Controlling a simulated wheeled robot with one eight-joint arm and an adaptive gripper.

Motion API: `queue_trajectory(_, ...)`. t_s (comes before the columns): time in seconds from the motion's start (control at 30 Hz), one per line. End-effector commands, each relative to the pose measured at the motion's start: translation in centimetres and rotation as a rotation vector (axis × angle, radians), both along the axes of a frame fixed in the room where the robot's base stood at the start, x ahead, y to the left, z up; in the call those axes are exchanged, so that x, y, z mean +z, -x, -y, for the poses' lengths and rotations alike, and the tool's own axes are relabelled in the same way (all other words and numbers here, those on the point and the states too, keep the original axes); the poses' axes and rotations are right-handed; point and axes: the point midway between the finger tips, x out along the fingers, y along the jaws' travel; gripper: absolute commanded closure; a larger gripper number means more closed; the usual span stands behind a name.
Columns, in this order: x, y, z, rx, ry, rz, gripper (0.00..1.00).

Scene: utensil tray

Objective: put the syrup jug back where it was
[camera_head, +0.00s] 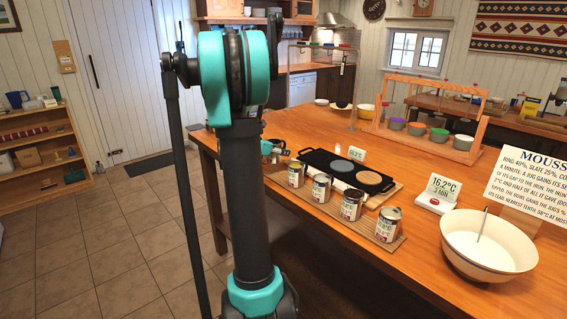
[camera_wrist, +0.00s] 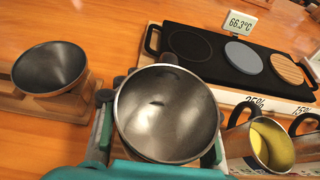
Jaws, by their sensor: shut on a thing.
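A round metal jug (camera_wrist: 167,113) with a shiny bare inside is in my gripper (camera_wrist: 160,75) in the wrist view. Dark fingers and teal parts sit around its rim; its outside and underside are mostly hidden. In the head view my gripper (camera_head: 273,150) is at the table's left end, beside the row of labelled cans (camera_head: 321,187); the held jug is hard to make out there. A can with yellow contents (camera_wrist: 268,146) stands to the right of the held jug in the wrist view, with another can beside it partly cut off.
A dark cup (camera_wrist: 50,67) on a wooden stand is left of the jug. A black plate (camera_head: 335,165) with three discs lies behind the cans. A 66.3°C sign (camera_wrist: 242,24), a 16.2°C display (camera_head: 439,193) and a cream bowl (camera_head: 488,244) also stand on the table.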

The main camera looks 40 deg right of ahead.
Motion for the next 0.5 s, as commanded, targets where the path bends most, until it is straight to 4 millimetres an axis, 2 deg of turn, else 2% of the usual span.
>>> queue_trajectory(0.17,-1.3,0.0,0.0,0.0,0.0,0.0,1.0)
queue_trajectory(0.4,-4.3,0.0,0.0,0.0,0.0,0.0,1.0)
queue_trajectory(0.5,-4.6,0.0,0.0,0.0,0.0,0.0,1.0)
